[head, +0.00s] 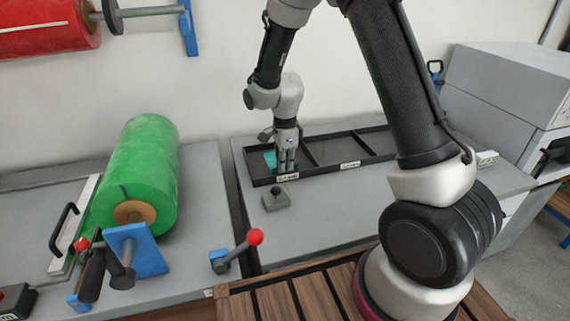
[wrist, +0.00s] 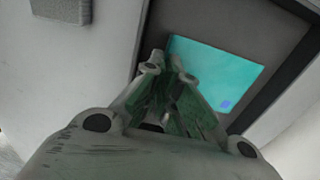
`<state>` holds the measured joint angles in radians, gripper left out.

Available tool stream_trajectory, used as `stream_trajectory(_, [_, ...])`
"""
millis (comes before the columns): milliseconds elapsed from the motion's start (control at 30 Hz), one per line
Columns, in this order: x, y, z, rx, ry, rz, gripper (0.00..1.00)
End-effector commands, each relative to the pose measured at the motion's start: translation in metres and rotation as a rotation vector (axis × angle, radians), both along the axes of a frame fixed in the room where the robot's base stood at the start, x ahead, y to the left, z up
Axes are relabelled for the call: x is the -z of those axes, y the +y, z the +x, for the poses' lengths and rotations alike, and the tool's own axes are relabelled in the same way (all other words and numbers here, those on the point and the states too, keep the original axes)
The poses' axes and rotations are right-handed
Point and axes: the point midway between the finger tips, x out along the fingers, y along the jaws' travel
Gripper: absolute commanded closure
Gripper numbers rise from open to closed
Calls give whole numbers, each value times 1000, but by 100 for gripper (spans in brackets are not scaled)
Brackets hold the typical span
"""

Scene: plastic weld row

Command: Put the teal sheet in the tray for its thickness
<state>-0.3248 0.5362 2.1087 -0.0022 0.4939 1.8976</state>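The teal sheet (head: 270,160) is in the left compartment of the dark divided tray (head: 322,171), at the back of the grey bench. In the wrist view the teal sheet (wrist: 222,72) looks flat against the grey tray floor, inside the dark rim, with a small blue mark near one corner. My gripper (head: 287,167) points down into that compartment. In the wrist view my gripper's fingertips (wrist: 168,70) are close together and overlap one edge of the sheet. They hide that edge, so I cannot tell whether they pinch it.
A small grey block with a knob (head: 276,199) stands on the bench before the tray. Pale labels (head: 288,177) sit on the tray's front. A green roll (head: 140,175) and a red-knobbed lever (head: 240,248) are left. A grey machine (head: 510,95) stands right.

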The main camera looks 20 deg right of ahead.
Motion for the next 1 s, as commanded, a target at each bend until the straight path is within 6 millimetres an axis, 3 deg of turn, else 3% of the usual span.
stream_trajectory(33, [2,0,0,0,1,0,100])
stream_trajectory(100, [2,0,0,0,0,0,86])
stream_trajectory(500, [-5,0,0,0,-1,0,86])
stream_trajectory(1000, [-103,0,0,0,-2,1,86])
